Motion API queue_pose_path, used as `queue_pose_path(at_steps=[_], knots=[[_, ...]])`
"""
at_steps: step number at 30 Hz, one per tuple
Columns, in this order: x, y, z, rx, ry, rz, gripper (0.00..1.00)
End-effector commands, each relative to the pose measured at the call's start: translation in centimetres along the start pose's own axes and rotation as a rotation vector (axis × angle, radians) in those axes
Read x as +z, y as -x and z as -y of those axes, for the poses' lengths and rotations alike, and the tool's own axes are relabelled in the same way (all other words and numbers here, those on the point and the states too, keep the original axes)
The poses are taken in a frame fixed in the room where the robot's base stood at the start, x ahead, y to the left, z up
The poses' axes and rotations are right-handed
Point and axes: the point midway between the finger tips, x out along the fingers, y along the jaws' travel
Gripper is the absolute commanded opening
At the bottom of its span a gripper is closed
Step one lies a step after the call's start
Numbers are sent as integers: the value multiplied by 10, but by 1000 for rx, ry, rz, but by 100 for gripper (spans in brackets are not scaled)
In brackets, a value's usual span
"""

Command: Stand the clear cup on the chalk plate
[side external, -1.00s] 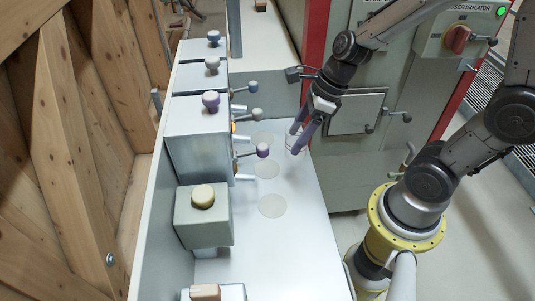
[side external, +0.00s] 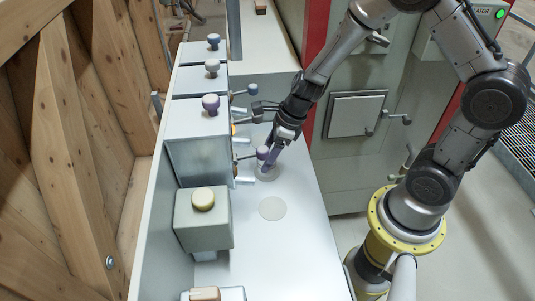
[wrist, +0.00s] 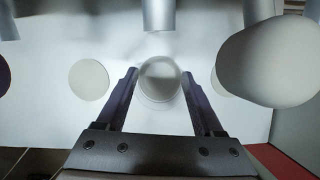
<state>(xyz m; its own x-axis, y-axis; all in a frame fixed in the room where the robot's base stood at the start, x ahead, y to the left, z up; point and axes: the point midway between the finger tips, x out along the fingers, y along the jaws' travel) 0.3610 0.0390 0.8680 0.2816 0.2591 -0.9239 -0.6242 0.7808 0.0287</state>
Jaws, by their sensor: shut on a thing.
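The clear cup (wrist: 160,80) sits between the two purple fingers of my gripper (wrist: 160,97) in the wrist view, and the fingers are shut on it. In the side view, my gripper (side external: 268,164) is low over the middle pale round plate, and the cup (side external: 266,174) shows faintly at the fingertips. I cannot tell whether the cup touches the plate or hangs just above it. Another pale round plate (side external: 272,208) lies bare nearer the camera and also shows left of the cup in the wrist view (wrist: 88,80). I cannot tell which plate is the chalk one.
A purple-knobbed lever (side external: 262,152) is close beside my fingers. Metal spouts (side external: 243,181) stick out from the grey dispenser boxes (side external: 198,145). A large pale rounded shape (wrist: 270,62) covers the right of the wrist view. The front of the white table (side external: 290,255) is clear.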

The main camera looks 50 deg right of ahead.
Motion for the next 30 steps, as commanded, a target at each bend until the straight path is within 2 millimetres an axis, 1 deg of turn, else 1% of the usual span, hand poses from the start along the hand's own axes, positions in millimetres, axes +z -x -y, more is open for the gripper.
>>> queue_pose_path(at_steps=[12, 13, 17, 18, 26, 30], knots=[[-2, -4, 0, 0, 0, 1, 17], [-1, -4, 0, -1, 0, 1, 73], [-1, -4, 0, 0, 0, 1, 96], [-1, -4, 0, 0, 0, 1, 99], [-1, -3, 0, 0, 0, 1, 99], [0, 3, 0, -1, 0, 2, 99]])
